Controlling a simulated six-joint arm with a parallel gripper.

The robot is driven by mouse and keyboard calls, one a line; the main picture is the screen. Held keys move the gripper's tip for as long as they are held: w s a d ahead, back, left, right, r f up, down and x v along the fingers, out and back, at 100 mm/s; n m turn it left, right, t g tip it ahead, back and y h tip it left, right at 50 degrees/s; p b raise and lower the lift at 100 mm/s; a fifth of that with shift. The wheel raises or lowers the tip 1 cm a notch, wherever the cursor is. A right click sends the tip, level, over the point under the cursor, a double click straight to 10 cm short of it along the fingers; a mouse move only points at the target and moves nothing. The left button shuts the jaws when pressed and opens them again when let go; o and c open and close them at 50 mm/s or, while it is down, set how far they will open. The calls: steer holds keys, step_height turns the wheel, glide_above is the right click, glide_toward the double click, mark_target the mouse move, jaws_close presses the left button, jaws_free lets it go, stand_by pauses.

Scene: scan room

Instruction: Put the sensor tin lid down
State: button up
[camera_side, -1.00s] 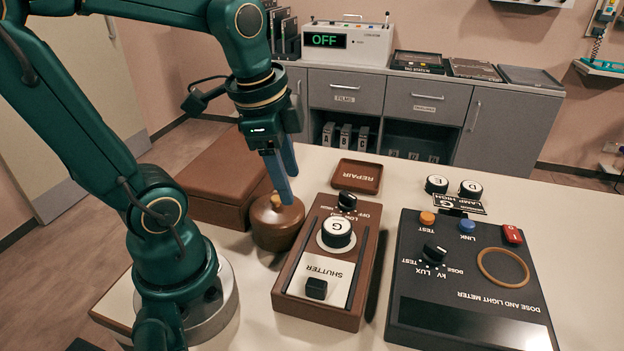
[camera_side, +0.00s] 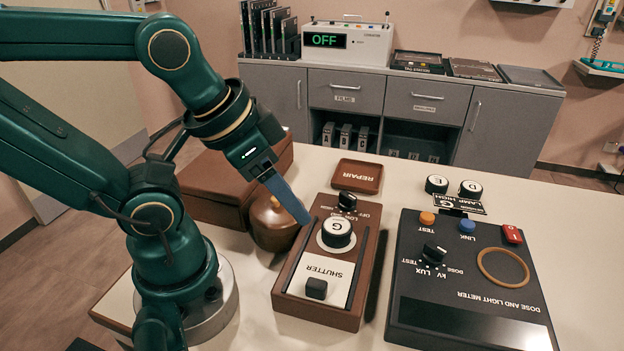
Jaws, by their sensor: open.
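The sensor tin (camera_side: 273,232) is a round brown pot standing on the white table, left of the shutter box. Its domed brown lid (camera_side: 268,212) sits on top of it, with a small orange knob (camera_side: 275,202); part of the lid's right side is hidden behind my fingers. My gripper (camera_side: 304,220) is open and empty, tilted down to the right. Its blue fingers overlap each other in this view, with their tips over the left edge of the shutter box, beside the lid; I cannot tell their height.
The brown shutter box (camera_side: 288,283) with a white G disc (camera_side: 336,232) stands close right of the tin. A brown case (camera_side: 215,205) is behind it. A repair tray (camera_side: 357,176) lies farther back, and the black dose meter (camera_side: 455,325) at right. Bare table lies between tray and meter.

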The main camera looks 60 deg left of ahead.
mark_target(287, 225)
steer(key=a+f+m+g+y, duration=0.1)
steer(key=a+m+g+y, duration=0.1)
steer(key=m+y, duration=0.1)
steer(key=a+f+m+g+y, duration=0.1)
steer(key=a+m+g+y, duration=0.1)
steer(key=m, duration=0.3)
steer(key=w+a+f+m+g+y, duration=0.1)
steer(key=a+f+m+g+y, duration=0.1)
steer(key=a+m+g+y, duration=0.1)
steer(key=shift+a+m+y, duration=0.7)
steer(key=shift+m+y, duration=0.1)
steer(key=shift+y, duration=0.2)
steer(key=w+f+m+y, duration=0.1)
steer(key=m, duration=0.1)
steer(key=w+d+f+m+t+y, duration=0.1)
steer(key=f+m+y, duration=0.1)
steer(key=shift+d, duration=0.15)
steer(key=shift+s+d+f+m, duration=0.1)
steer(key=shift+f+m, duration=0.2)
steer(key=shift+m, duration=0.1)
steer(key=shift+f+t+y, duration=0.1)
steer(key=shift+t+y, duration=0.2)
steer(key=shift+x, duration=2.45)
steer(key=shift+s, duration=0.1)
steer(key=shift+c, duration=0.3)
